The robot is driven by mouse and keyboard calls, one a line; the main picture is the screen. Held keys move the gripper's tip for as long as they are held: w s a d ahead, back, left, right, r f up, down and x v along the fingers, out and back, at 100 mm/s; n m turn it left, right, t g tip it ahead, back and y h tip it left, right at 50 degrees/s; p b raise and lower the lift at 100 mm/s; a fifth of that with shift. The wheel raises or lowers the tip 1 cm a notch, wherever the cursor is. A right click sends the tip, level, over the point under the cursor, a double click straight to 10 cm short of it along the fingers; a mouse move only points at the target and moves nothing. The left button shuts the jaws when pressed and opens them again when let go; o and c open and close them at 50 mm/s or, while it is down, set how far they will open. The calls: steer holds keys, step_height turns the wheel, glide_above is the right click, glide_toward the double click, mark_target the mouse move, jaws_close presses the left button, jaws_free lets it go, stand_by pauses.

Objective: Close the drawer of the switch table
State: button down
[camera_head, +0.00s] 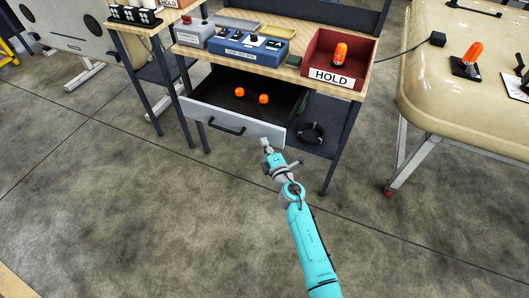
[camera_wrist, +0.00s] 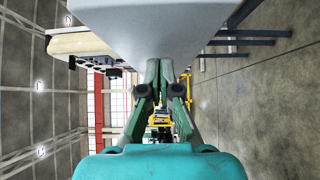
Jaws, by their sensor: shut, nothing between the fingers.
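The switch table (camera_head: 285,40) has a wooden top and dark legs. Its drawer (camera_head: 222,125) is pulled out, with a pale grey front and a dark bar handle (camera_head: 227,129). Two orange pieces (camera_head: 240,92) lie inside the drawer. My gripper (camera_head: 265,141) is shut and empty, by the right end of the drawer front. In the wrist view, my gripper's fingers (camera_wrist: 164,66) point at a pale grey panel, likely the drawer front (camera_wrist: 160,25). The panel hides what lies behind it. I cannot tell whether the fingertips touch it.
A black coil (camera_head: 311,132) lies on the lower shelf. A cream body (camera_head: 450,50) on a frame stands right. The floor in front is clear.

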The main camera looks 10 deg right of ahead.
steer(key=shift+w+d, duration=0.35)
steer(key=shift+w, duration=0.1)
